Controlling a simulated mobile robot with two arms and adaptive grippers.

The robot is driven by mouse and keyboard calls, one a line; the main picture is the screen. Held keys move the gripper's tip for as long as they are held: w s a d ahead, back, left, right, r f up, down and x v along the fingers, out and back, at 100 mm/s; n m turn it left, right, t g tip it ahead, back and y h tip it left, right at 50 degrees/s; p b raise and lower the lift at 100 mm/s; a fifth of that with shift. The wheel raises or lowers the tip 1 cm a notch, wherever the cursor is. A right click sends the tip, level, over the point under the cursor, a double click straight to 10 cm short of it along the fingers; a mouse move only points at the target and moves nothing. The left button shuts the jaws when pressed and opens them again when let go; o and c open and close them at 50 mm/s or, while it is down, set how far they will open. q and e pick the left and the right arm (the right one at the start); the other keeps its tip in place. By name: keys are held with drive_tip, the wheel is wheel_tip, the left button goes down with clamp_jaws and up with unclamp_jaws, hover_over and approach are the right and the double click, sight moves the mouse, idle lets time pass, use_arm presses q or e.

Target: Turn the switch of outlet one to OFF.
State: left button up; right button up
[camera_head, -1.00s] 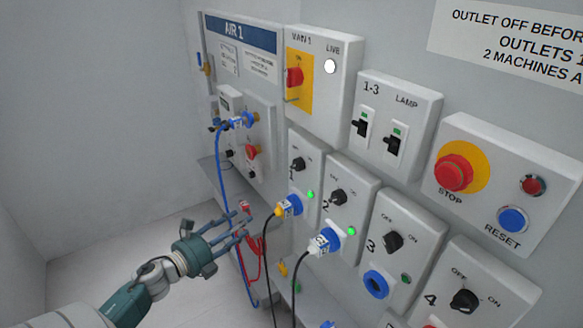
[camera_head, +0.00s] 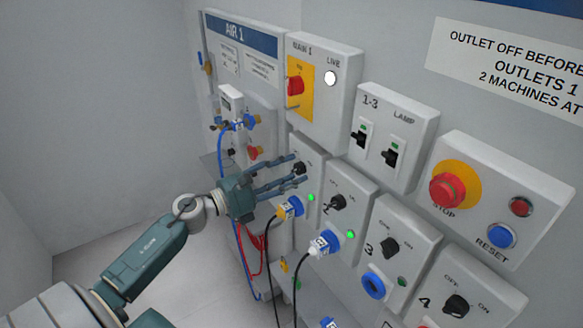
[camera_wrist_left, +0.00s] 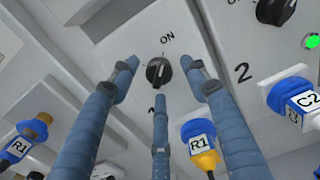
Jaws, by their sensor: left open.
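The outlet one switch (camera_head: 299,168) is a black rotary knob on a light grey box on the wall. In the left wrist view the knob (camera_wrist_left: 158,72) shows whole, with the word ON beyond it; I cannot read its setting for sure. My left gripper (camera_head: 291,172) is open, its blue-grey fingers reaching from the left to the box and partly covering it in the head view. In the wrist view the fingertips stand around the knob, apart from it, with nothing held. The outlet one lamp (camera_head: 311,197) glows green. My right gripper is not in view.
A blue plug with a yellow part (camera_head: 289,207) and black cable sits below the switch. The outlet two knob (camera_head: 335,202) and its plug (camera_head: 325,243) are close on the right. The air panel (camera_head: 240,60) stands left; red and blue hoses hang below.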

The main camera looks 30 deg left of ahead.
use_arm(q)
drive_tip(key=shift+w+d, duration=0.1)
drive_tip(key=shift+w, duration=0.25)
drive_tip(key=shift+f, duration=0.1)
drive_tip(key=c, duration=1.1)
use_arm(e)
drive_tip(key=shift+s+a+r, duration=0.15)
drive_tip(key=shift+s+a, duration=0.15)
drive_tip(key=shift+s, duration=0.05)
